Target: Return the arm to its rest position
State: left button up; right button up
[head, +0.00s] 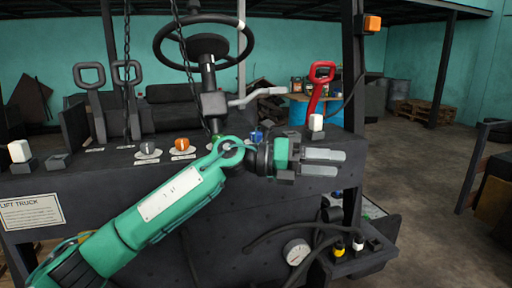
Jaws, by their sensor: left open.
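My left arm (165,205) comes in from the lower left and reaches across the front of the forklift's dark console. Its green and grey left gripper (322,163) points to the right, with its two grey fingers apart and nothing visible between them. The gripper is in front of the console's right part, below the red-handled lever (320,75) and the white knob (316,122). Whether it touches the console cannot be told. My right gripper is not in view.
The steering wheel (204,19) and two grey-handled levers (90,76) rise behind the console (110,185). Chains hang in front. A gauge (296,252), hoses and a yellow-banded connector (339,249) are below the gripper. A dark post (352,60) stands right. Open floor (430,190) lies beyond.

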pick_arm(q)
jog(key=w+a+f+n+t+y, duration=0.2)
jog(key=a+f+n+t, duration=0.45)
jog(key=n+t, duration=0.6)
jog(key=w+a+f+n+t+y, duration=0.2)
jog(key=a+f+n+t, duration=0.45)
jog(key=n, duration=0.85)
jog(key=s+a+f+n+y, duration=0.4)
jog(key=a+f+n+y, duration=0.75)
jog(key=f, duration=0.45)
jog(key=s+a+f+n+g+y, duration=0.25)
jog(key=s+a+f+g, duration=0.45)
jog(key=s+f, duration=0.6)
jog(key=s+a+f+n+g, duration=0.1)
jog(key=s+a+f+g, duration=0.25)
jog(key=s, duration=0.65)
jog(key=s+a+f+n+g, duration=0.1)
jog(key=s+a+f+g, duration=0.2)
jog(key=s, duration=0.6)
notch_tip(320, 180, down, 31)
jog(key=d, duration=0.2)
jog(key=s+a+f+g, duration=0.1)
jog(key=s+a+f, duration=0.1)
jog(key=s+f, duration=0.7)
jog(key=s+a+f+g, duration=0.1)
jog(key=s+a+f, duration=0.1)
jog(key=s+f, duration=0.8)
jog(key=shift+f, duration=0.65)
